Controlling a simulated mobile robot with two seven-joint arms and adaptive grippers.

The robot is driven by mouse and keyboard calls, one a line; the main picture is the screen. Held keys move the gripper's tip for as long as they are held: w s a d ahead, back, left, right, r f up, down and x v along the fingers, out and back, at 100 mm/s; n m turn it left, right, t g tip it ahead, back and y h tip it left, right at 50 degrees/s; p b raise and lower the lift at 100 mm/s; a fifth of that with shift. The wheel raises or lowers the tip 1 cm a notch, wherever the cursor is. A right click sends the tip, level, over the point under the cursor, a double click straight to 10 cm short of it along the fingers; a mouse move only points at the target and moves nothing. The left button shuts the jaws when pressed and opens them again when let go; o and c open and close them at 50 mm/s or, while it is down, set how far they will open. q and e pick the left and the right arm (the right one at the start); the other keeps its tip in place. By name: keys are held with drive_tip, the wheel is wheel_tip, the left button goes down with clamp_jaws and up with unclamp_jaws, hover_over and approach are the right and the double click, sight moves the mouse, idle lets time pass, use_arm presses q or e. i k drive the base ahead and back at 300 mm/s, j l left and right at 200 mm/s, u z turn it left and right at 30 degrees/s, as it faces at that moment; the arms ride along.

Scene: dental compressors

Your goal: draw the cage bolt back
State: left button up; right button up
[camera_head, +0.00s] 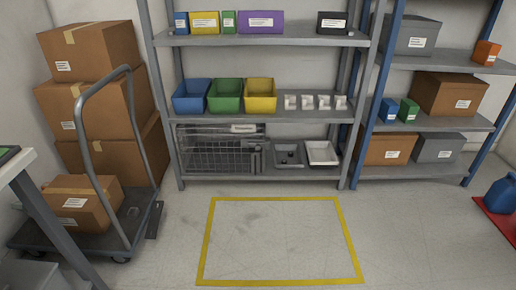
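A grey wire cage (215,154) stands on the lowest shelf of the middle rack, at its left end. A pale label (244,128) sits at the top of its front. A dark grey latch-like part (254,158) is at the right end of the cage front; it may be the bolt, but it is too small to tell how it sits. Neither of my grippers is in view.
A dark tray (289,165) and a white tray (321,163) stand right of the cage. A yellow floor outline (282,198) encloses free floor before the rack. A cart (130,228) with a carton stands left. A blue jug (502,194) is far right.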

sight(257, 145)
drive_tip(key=i+l+u, duration=0.2)
drive_tip(key=l, duration=0.15)
drive_tip(key=i+l+u, duration=0.2)
drive_tip(key=l, duration=0.15)
drive_tip(key=i+l+u, duration=0.1)
drive_tip(key=l+u, duration=0.15)
drive_tip(key=i+l+u, duration=0.2)
drive_tip(key=l, duration=0.3)
drive_tip(key=l+u, duration=0.2)
drive_tip(key=l, duration=0.25)
